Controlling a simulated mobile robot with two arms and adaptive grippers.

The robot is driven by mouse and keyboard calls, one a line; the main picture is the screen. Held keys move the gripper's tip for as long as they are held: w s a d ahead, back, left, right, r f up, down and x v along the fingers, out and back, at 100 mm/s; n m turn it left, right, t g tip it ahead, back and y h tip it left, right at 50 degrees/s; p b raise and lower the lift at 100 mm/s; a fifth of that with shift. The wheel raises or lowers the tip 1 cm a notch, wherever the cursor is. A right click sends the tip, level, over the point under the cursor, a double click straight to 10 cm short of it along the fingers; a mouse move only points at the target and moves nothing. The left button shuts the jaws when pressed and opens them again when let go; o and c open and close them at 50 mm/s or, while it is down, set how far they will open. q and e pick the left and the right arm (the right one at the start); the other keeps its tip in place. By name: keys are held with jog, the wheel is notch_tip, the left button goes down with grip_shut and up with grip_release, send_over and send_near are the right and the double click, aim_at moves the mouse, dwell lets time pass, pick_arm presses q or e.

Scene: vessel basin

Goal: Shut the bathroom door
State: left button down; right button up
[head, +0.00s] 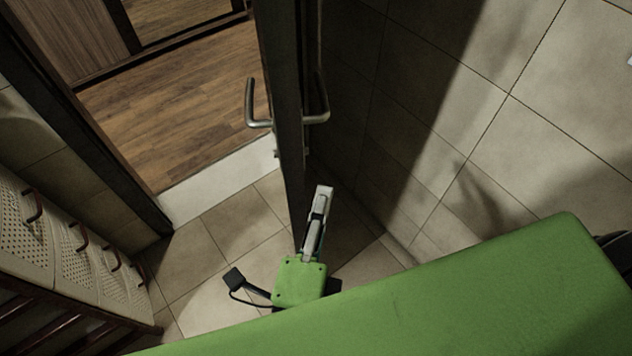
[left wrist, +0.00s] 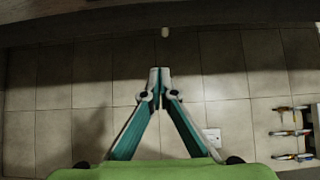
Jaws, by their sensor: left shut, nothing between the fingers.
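The bathroom door (head: 289,150) stands open and shows nearly edge-on in the head view, dark and narrow. A metal lever handle (head: 252,105) sits on its left side and another handle (head: 320,105) on its right side. My left gripper (head: 324,190) is shut and empty, low on the right side of the door, close to its edge; I cannot tell if it touches. In the left wrist view the closed fingertips (left wrist: 158,74) point toward a dark band across the top, which I cannot identify for sure. My right gripper is out of view.
The doorway at the left opens onto a wooden floor (head: 170,120) beyond a pale threshold (head: 215,192). A perforated cabinet (head: 75,265) with dark handles stands at the lower left. A tiled wall (head: 480,110) is close on the right. Tiled floor (head: 210,250) lies clear left of the door.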

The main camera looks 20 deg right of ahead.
pick_arm(q)
jog(key=p+x, duration=0.2)
jog(key=x, duration=0.7)
jog(key=shift+w+a+f, duration=0.1)
jog(key=shift+a, duration=0.95)
jog(key=shift+w+a, duration=0.1)
jog(key=shift+a, duration=1)
